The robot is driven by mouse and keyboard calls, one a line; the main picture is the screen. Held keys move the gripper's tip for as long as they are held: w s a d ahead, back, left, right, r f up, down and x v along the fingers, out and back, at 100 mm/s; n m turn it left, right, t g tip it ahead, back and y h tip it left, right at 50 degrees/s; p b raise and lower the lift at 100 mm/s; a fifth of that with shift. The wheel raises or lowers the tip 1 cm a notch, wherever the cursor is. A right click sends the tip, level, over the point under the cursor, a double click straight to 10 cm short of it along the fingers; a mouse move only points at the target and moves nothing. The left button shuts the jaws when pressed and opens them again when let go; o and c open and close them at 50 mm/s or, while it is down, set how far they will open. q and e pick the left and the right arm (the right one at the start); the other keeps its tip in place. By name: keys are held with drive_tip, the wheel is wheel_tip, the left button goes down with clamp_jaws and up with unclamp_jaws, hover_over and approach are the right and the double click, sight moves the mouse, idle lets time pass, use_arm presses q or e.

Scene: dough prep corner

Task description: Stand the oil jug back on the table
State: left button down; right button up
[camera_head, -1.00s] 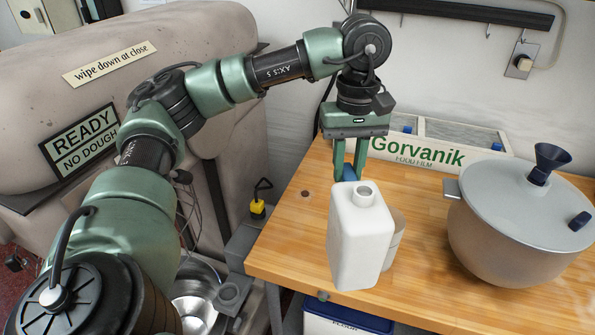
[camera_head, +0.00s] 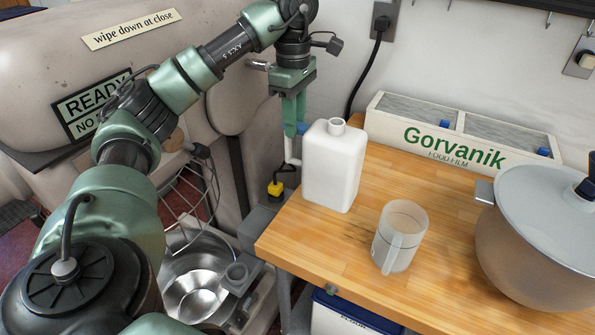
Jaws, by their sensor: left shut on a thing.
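The oil jug (camera_head: 331,170) is a white, block-shaped jug with a short open neck on top. It is upright at the left edge of the wooden table (camera_head: 445,290). I cannot tell whether its base touches the wood or hangs slightly above it. My left gripper (camera_head: 293,130) reaches down at the jug's left side and is shut on it; the exact grip is partly hidden. My right gripper is not in view.
A translucent measuring cup (camera_head: 400,238) stands just right of the jug. A large lidded pot (camera_head: 545,235) fills the table's right side. The Gorvanik film box (camera_head: 455,140) lies along the back. A metal bowl (camera_head: 195,285) sits below, left of the table.

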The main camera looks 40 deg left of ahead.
use_arm(q)
wheel_tip(320, 180, down, 11)
drive_tip(key=p, duration=0.1)
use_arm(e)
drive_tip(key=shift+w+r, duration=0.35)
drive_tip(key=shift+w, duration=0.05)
use_arm(q)
drive_tip(key=shift+d+f, duration=0.1)
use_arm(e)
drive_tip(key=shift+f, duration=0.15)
use_arm(q)
drive_tip(key=c, duration=1.2)
unclamp_jaws()
